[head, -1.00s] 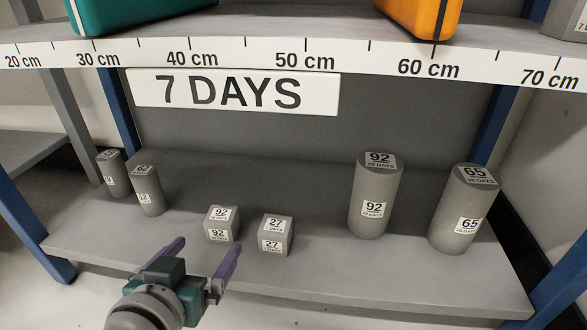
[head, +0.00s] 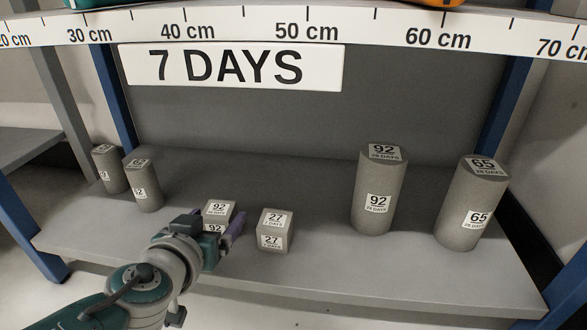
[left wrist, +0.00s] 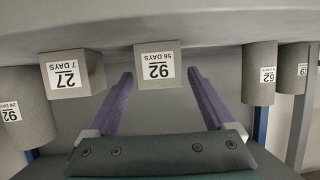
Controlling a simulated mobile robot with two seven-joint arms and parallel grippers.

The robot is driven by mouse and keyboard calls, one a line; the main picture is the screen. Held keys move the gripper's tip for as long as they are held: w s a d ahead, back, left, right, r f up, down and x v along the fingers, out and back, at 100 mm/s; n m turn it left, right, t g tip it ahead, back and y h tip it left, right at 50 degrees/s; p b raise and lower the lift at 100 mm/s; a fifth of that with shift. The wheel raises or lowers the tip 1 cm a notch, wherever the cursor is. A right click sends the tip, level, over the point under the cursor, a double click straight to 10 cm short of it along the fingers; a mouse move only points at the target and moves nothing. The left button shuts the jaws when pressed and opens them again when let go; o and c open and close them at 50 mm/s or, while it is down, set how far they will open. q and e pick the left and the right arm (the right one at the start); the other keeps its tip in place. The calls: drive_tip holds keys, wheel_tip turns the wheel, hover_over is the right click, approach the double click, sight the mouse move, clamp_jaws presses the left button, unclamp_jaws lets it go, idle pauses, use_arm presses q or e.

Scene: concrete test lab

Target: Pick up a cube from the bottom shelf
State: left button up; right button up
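Two small grey cubes stand on the bottom shelf (head: 330,262). One is labelled 92 (head: 219,208) and the other, to its right, 27 (head: 275,229). My left gripper (head: 217,215) is at the 92 cube and hides part of its front. In the left wrist view, which is upside down, the gripper (left wrist: 160,74) is open. Its purple fingers lie either side of the 92 cube (left wrist: 158,80), with gaps visible on both sides. The 27 cube (left wrist: 70,75) is outside the fingers. My right gripper is not in view.
Two thin cylinders (head: 147,187) stand at the shelf's left. Two taller cylinders, labelled 92 (head: 378,190) and 65 (head: 470,205), stand at the right. An upper shelf with a ruler edge (head: 380,30) and a "7 DAYS" sign (head: 230,67) hangs above.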

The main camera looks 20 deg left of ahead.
use_arm(q)
clamp_jaws()
drive_tip(key=shift+r, duration=0.1)
idle(0.4)
drive_tip(key=shift+r, duration=0.1)
